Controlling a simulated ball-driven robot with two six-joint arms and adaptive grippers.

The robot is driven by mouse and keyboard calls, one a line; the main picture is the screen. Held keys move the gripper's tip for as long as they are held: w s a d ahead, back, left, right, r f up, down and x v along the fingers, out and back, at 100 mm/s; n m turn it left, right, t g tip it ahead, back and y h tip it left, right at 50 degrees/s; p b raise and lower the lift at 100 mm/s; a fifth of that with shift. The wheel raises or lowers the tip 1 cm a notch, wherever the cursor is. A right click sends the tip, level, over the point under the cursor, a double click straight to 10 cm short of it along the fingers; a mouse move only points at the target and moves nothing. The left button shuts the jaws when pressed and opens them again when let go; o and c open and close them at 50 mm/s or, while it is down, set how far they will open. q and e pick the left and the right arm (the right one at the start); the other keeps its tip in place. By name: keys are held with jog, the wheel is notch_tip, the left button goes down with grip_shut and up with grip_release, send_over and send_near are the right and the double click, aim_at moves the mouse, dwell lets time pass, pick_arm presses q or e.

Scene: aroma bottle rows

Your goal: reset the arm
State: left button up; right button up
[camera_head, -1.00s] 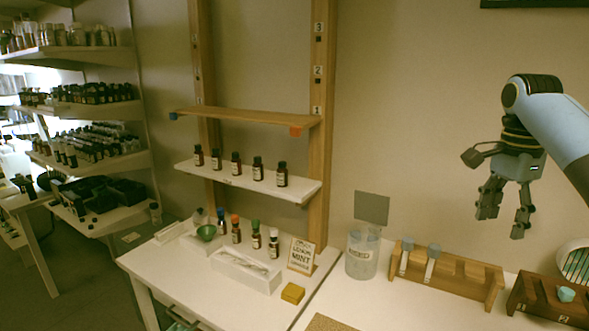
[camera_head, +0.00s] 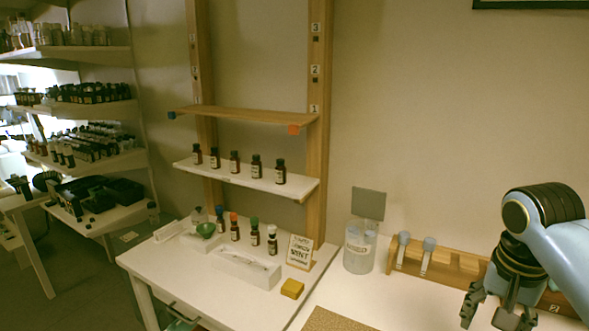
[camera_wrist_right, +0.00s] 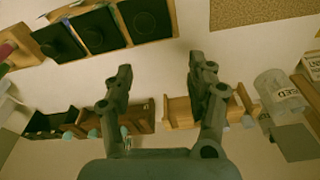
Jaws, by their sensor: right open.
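My right gripper (camera_head: 498,314) hangs at the lower right of the head view, over the right-hand table, with its fingers apart. In the right wrist view its two fingers (camera_wrist_right: 160,72) are spread with nothing between them. The wooden rack (camera_head: 462,264) with two grey-topped droppers stands behind it, partly hidden by my arm. It also shows in the right wrist view (camera_wrist_right: 181,112), just beyond the fingers. My left gripper is not in view.
A clear used-item jar (camera_head: 359,252) stands left of the rack. Several brown bottles (camera_head: 256,168) line the white shelf; capped bottles (camera_head: 254,233), a white box (camera_head: 243,266) and a yellow sponge (camera_head: 291,288) are on the left table. Dark square containers (camera_wrist_right: 100,31) show in the wrist view.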

jog(key=s+a+r+n+t, duration=0.1)
jog(key=s+a+n, duration=0.3)
jog(key=s, duration=0.7)
jog(key=s+a+r+n+t, duration=0.1)
jog(key=s+a+n, duration=0.1)
jog(key=s+n, duration=0.6)
jog(key=s+d+f+m+g+b, duration=0.15)
jog(key=f+b, duration=0.55)
jog(key=f, duration=1.4)
jog(key=s+d+f+m+b, duration=0.1)
jog(key=s+f+b, duration=0.4)
jog(key=f, duration=1.6)
jog(key=s+f+b, duration=0.6)
jog(key=s+f, duration=0.2)
jog(key=f, duration=0.4)
jog(key=s+f+b, duration=0.6)
jog(key=s+f, duration=0.2)
jog(key=f, duration=0.5)
jog(key=shift+d+g, duration=0.35)
jog(key=shift+g, duration=0.1)
jog(key=shift+m, duration=0.25)
